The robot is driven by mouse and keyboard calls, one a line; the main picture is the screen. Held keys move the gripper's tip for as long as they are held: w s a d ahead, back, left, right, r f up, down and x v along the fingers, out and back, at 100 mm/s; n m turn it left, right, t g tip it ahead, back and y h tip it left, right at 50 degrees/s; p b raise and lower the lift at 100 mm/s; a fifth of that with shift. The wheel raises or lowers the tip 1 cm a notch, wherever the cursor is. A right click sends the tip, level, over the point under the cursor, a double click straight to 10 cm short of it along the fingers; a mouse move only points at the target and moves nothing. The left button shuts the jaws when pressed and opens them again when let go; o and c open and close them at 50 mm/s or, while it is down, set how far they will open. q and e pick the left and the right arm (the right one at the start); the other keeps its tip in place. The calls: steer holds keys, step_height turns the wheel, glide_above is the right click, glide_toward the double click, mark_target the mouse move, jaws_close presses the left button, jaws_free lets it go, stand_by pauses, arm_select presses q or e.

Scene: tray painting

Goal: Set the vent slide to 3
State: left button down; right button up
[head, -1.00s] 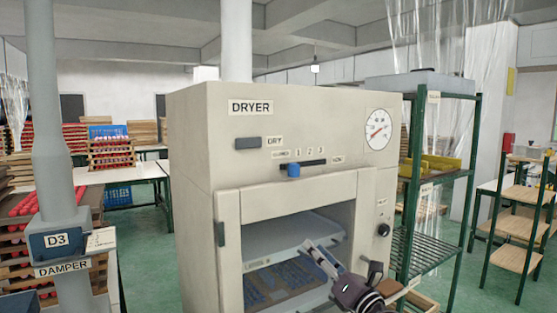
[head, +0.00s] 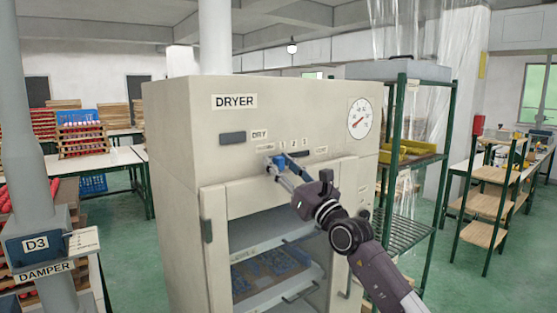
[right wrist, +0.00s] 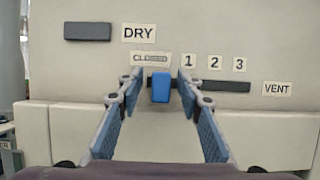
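The vent slide is a blue knob (right wrist: 161,88) on a dark horizontal slot (right wrist: 228,86) in the dryer's front. In the right wrist view the knob is at the slot's left part, between the CLOSED label (right wrist: 150,58) and the 1 label (right wrist: 188,61). The 3 label (right wrist: 239,65) is farther right. My right gripper (right wrist: 161,78) is open, with one finger on each side of the knob and gaps visible between. In the head view my right gripper (head: 281,160) reaches the slot and partly covers the knob. My left gripper is not in view.
The beige dryer (head: 170,150) has a DRY switch (head: 233,138) left of the slot and a dial (head: 360,119) at the right. Its chamber below is open, with a tray of blue pieces inside. A green rack (head: 395,150) stands close on the right.

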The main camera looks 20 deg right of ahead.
steer(key=shift+w+r, duration=0.1)
steer(key=shift+w, duration=0.15)
jaws_close()
stand_by(0.3)
